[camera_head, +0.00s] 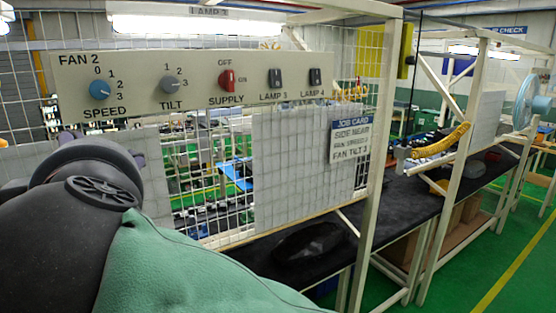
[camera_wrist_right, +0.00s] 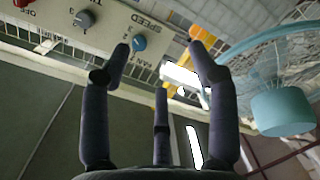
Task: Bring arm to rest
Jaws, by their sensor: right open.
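My right arm fills the lower left of the head view with its black joint and green cover. My right gripper (camera_wrist_right: 158,45) is open and empty in the right wrist view, its fingers pointing toward the control panel (camera_head: 210,110). The blue SPEED knob (camera_head: 100,90) appears between the fingertips in the wrist view (camera_wrist_right: 139,43); I cannot tell contact. The grey TILT knob (camera_head: 172,87) and red SUPPLY switch (camera_head: 227,80) sit to its right. Knob settings are too small to read surely. My left gripper is out of view.
A job card (camera_head: 350,138) hangs on the wire mesh below the panel. A white frame post (camera_head: 375,170) and dark bench (camera_head: 400,195) stand to the right. A pale blue fan (camera_head: 533,100) is at far right. Green floor (camera_head: 500,260) is open at lower right.

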